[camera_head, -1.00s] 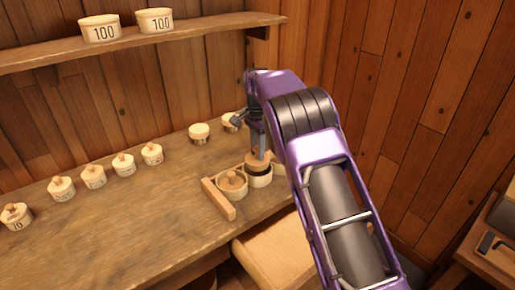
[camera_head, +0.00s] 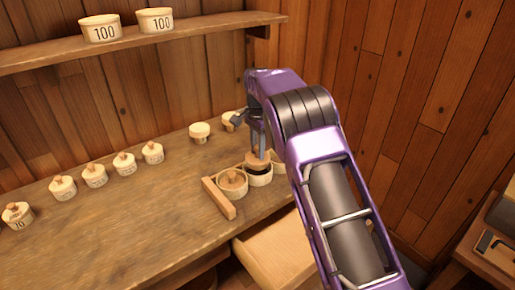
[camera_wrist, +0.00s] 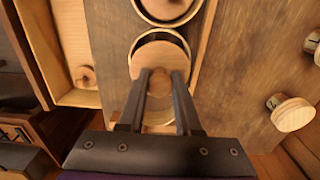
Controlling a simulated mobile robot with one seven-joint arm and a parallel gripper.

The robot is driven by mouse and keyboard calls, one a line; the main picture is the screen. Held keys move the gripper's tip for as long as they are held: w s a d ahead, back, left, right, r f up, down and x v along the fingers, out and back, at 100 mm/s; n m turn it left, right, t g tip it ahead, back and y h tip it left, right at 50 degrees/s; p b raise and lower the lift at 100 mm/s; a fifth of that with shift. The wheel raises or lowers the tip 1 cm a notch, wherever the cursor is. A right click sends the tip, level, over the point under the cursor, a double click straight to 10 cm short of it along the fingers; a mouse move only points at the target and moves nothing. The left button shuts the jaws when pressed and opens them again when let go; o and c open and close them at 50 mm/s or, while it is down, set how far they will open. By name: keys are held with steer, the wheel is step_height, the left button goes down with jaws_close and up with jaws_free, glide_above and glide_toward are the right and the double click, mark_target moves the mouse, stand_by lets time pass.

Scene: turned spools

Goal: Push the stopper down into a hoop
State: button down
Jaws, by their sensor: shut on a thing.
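My gripper (camera_head: 258,150) is shut on the knob of a round wooden stopper (camera_head: 256,162). The stopper is at the mouth of a pale hoop (camera_head: 261,180) with a dark inside. In the wrist view my gripper (camera_wrist: 160,78) pinches the knob, and the stopper's disc (camera_wrist: 160,52) lies over the hoop. A dark crescent of the hoop's inside shows past the disc's upper edge, so the disc looks off-centre or tilted; I cannot tell which. The near side of the hoop is partly hidden by my fingers.
Beside it, another hoop (camera_head: 231,190) has a knobbed stopper in it. A wooden bar (camera_head: 218,198) lies to its left. Several knobbed pots (camera_head: 95,177) stand along the worktop (camera_head: 130,225). Lidded pieces (camera_head: 200,131) stand behind. An open drawer (camera_head: 280,252) is below the front edge.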

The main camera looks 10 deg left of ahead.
steer(key=shift+f, duration=0.2)
steer(key=shift+f+b, duration=0.35)
steer(key=shift+f, duration=0.4)
steer(key=shift+f, duration=0.3)
stand_by(0.4)
steer(key=shift+f, duration=0.65)
steer(key=shift+f, duration=0.15)
stand_by(0.4)
steer(key=c, duration=0.5)
jaws_free()
steer(key=shift+o, duration=0.2)
